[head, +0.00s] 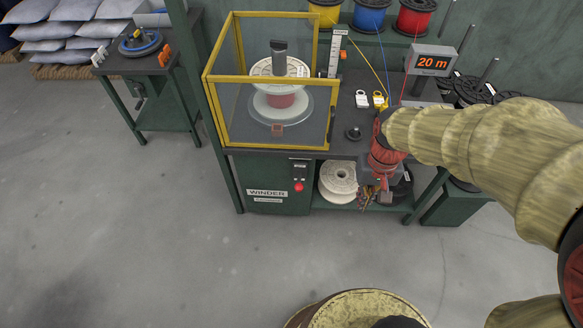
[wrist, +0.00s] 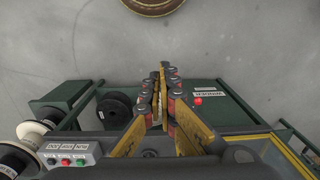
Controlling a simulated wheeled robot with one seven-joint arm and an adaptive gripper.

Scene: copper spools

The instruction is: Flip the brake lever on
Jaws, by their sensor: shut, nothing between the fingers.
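The winder bench (head: 268,197) carries a clear guard box with a yellow frame (head: 268,146), with a white spool (head: 280,70) inside. I cannot make out for sure which part is the brake lever. A small black knob (head: 353,133) stands on the bench top right of the guard. My gripper (head: 386,196) is in front of the bench's right part and points down; it hides what is behind it. In the wrist view my gripper (wrist: 163,80) has its fingers together with nothing held, over the bench's front edge.
A red stop button (head: 299,187) sits on the front panel; it also shows in the wrist view (wrist: 198,101). A pale spool (head: 338,181) lies on the lower shelf. A display (head: 432,62) reads 20 m. A side table (head: 130,65) stands left. The front floor is mostly clear.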

